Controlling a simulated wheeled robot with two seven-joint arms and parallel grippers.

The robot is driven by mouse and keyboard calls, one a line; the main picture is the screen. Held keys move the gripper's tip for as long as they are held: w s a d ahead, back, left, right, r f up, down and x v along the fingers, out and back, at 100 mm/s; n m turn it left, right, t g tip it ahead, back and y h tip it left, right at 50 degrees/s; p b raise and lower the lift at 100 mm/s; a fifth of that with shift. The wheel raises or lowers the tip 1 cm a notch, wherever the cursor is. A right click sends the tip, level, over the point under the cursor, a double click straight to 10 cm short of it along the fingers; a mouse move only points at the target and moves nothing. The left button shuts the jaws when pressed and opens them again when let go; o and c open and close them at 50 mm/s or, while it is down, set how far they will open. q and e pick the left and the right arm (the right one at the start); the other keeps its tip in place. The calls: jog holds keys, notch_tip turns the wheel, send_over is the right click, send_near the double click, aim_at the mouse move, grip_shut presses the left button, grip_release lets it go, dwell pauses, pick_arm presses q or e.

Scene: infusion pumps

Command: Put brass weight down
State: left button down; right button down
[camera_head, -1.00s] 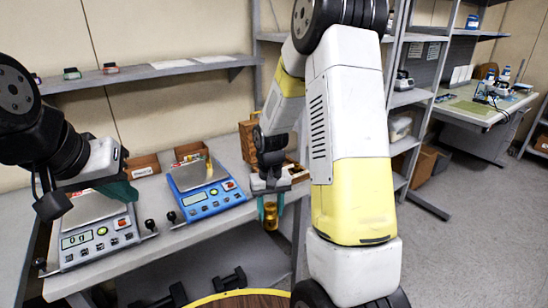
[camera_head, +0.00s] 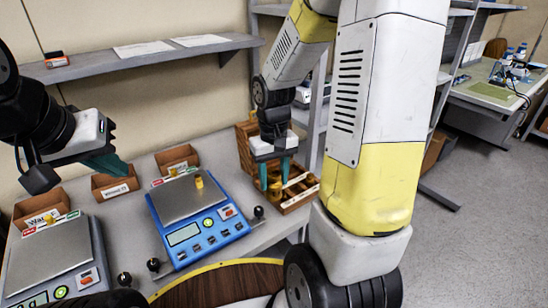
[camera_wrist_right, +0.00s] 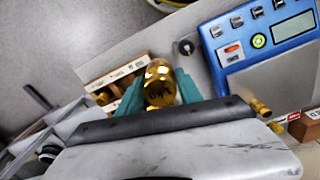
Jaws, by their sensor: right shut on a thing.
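My right gripper (camera_head: 275,182) is shut on a brass weight (camera_wrist_right: 159,86), held between its teal fingers. In the head view it is at the wooden weight box (camera_head: 297,199), close to its left part. The right wrist view also shows the box (camera_wrist_right: 120,75) beside and behind the weight. I cannot tell whether the held weight touches the box. A smaller brass weight (camera_head: 199,181) stands on the pan of the blue scale (camera_head: 200,228). My left gripper (camera_head: 112,165) hangs over the table's left side, with nothing seen in it; its finger gap is unclear.
A grey scale (camera_head: 52,258) stands at the left, with small wooden bins (camera_head: 115,184) behind it. Black knobs (camera_head: 153,265) stand near the blue scale. A wall shelf (camera_head: 140,57) runs above the table. My right arm hides part of the right side.

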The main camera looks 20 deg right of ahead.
jog(key=shift+w+d+f, duration=0.8)
jog(key=shift+w+d, duration=0.85)
jog(key=shift+w, duration=0.45)
jog(key=shift+w+d+f, duration=0.8)
jog(key=shift+w+d, duration=0.9)
jog(key=shift+w, duration=0.45)
jog(key=shift+w+d+f, duration=0.8)
jog(key=shift+w+d, duration=0.85)
jog(key=shift+w, duration=0.45)
jog(key=shift+f, duration=0.1)
jog(key=shift+f, duration=0.1)
jog(key=c, duration=0.8)
grip_release()
